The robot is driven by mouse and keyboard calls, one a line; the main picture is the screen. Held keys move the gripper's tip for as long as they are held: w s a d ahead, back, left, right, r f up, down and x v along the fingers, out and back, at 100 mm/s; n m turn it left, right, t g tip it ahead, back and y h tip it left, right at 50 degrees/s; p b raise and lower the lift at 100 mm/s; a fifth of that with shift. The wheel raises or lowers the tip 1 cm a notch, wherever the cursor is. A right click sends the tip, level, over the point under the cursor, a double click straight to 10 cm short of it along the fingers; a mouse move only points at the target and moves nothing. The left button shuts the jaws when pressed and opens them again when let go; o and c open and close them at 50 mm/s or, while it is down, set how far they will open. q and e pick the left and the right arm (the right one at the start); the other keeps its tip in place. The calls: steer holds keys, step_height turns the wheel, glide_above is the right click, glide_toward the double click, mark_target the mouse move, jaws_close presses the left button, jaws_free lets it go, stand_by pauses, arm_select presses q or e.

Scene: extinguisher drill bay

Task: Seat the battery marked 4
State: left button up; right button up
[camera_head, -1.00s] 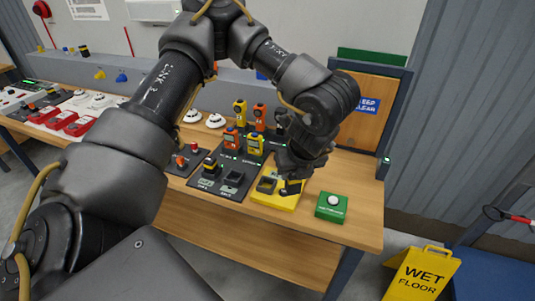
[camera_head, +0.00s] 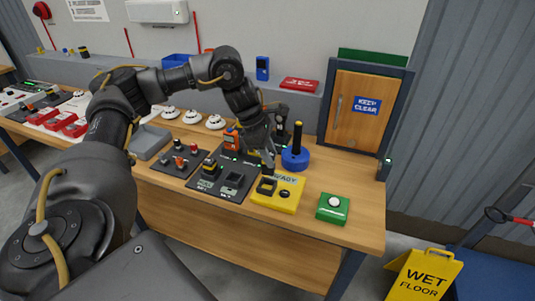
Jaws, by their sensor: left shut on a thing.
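The pad has a raised dark socket (camera_head: 267,187) and a round dark button (camera_head: 285,194). A dark charging board (camera_head: 219,193) lies to the left, with labelled bays at its front. A black and yellow battery (camera_head: 210,167) sits in its left front bay. The right front bay (camera_head: 233,180) looks empty. My right gripper is out of view.
A blue round base with a dark post (camera_head: 296,157) stands behind the pad. A green box with a white button (camera_head: 332,207) is to its right. A knob panel (camera_head: 180,160) lies left of the charging board.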

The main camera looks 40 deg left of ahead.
arm_select(q)
steer(key=shift+a+m+g, duration=0.3)
steer(key=shift+a+m, duration=0.2)
steer(key=shift+m, duration=0.4)
steer(key=shift+f, duration=0.15)
step_height(320, 180, down, 5)
steer(key=b, duration=0.4)
steer(key=shift+w+b, duration=0.1)
steer(key=shift+b, duration=0.2)
steer(key=shift+h, duration=0.3)
steer(key=shift+d, duration=0.1)
steer(key=shift+p, duration=0.3)
stand_by(0.9)
steer(key=shift+f, duration=0.25)
stand_by(0.4)
